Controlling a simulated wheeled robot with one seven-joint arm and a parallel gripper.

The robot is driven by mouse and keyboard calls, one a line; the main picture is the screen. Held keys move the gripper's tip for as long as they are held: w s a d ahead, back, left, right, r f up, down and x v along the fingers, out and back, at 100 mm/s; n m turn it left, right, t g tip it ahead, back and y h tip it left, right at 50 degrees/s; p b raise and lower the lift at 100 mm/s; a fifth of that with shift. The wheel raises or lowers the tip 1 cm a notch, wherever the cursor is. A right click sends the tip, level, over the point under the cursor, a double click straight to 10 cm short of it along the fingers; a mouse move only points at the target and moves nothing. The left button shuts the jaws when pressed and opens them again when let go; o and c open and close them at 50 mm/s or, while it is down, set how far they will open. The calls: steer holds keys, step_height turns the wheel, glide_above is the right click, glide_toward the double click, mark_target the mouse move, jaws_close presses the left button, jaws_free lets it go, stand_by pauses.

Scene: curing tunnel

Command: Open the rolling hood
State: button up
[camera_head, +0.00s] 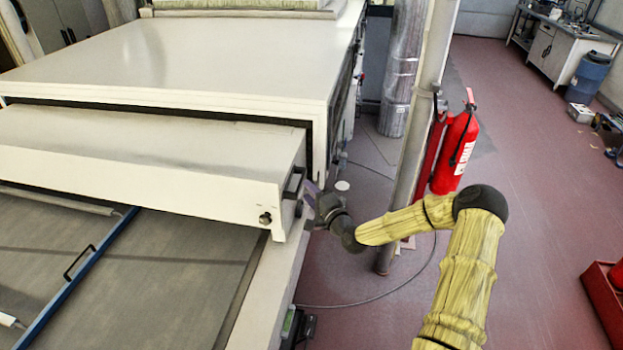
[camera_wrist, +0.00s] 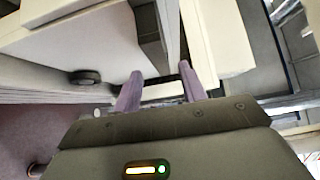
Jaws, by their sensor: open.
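The rolling hood (camera_head: 150,155) is a long cream-white cover across the machine bed, in front of a larger white housing. A dark handle (camera_head: 293,184) is on its right end, and a round dark knob (camera_head: 265,218) is on its front face near that end. My gripper (camera_head: 309,194) is at the hood's right end, close beside the handle. In the wrist view my gripper (camera_wrist: 158,80) has its two purple fingers apart, pointing at the hood end, with a dark bracket-like part (camera_wrist: 152,32) just beyond them. I cannot tell whether the fingers touch the handle.
The white housing (camera_head: 200,55) stands behind the hood. The grey bed (camera_head: 110,270) with a blue bar (camera_head: 85,268) lies in front. A pale post (camera_head: 415,140) and a red fire extinguisher (camera_head: 456,148) stand close to my arm. A cable crosses the floor. Open floor lies to the right.

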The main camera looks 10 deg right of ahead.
mark_target(302, 185)
steer(key=shift+p+x, duration=0.85)
steer(key=shift+x, duration=1.9)
steer(key=shift+c, duration=0.4)
jaws_close()
